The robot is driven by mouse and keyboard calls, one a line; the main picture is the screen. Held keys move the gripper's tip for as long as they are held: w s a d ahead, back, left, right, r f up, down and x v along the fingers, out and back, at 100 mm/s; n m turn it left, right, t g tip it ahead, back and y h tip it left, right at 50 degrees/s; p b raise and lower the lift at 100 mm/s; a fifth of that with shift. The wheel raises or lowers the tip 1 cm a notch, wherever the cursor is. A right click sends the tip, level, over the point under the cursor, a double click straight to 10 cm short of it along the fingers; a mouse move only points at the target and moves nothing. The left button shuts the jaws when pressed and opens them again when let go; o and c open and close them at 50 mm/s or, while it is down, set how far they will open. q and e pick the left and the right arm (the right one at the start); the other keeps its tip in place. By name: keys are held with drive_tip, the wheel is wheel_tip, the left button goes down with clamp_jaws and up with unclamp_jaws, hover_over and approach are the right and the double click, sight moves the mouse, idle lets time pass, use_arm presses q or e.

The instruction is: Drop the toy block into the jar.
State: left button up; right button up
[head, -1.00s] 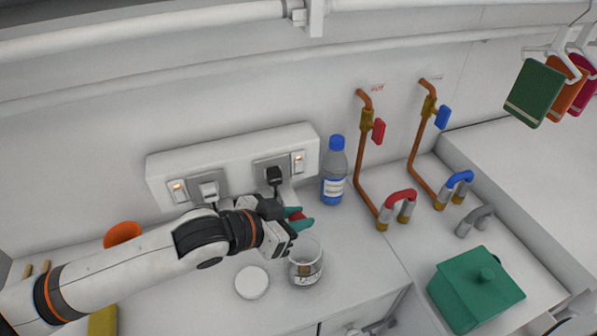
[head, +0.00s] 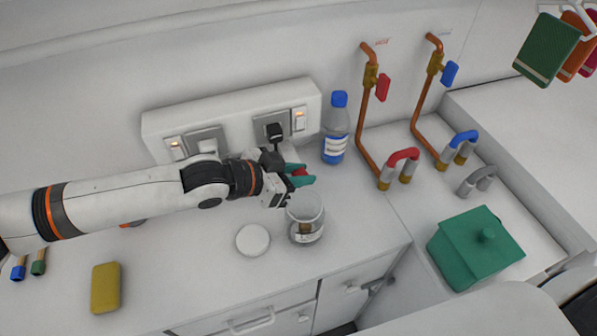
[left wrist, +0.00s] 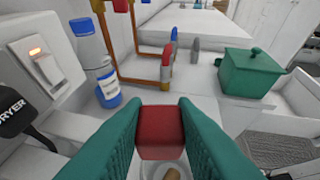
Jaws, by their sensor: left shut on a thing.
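My left gripper (head: 301,175) has teal fingers shut on a red toy block (head: 299,172), held just above and behind the jar's mouth in the head view. In the left wrist view the block (left wrist: 161,132) sits between the two fingertips (left wrist: 161,125). The clear glass jar (head: 306,228) stands open on the counter, with something brown inside. In the left wrist view part of the jar shows below the block, with the brown thing (left wrist: 172,174) in it. My right gripper is not in view.
A white round lid (head: 253,240) lies left of the jar. A blue-capped bottle (head: 336,130) stands behind it, near a socket panel (head: 230,118). Copper pipes with red and blue taps (head: 383,87) rise at the right.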

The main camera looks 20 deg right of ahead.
use_arm(q)
drive_tip(key=shift+f, duration=0.15)
drive_tip(key=o, duration=1)
drive_tip(key=shift+o, duration=0.2)
drive_tip(key=shift+s+a, duration=0.1)
drive_tip(key=shift+a, duration=0.1)
drive_tip(key=b+v, duration=0.2)
drive_tip(key=v, duration=0.9)
drive_tip(key=shift+a, duration=0.25)
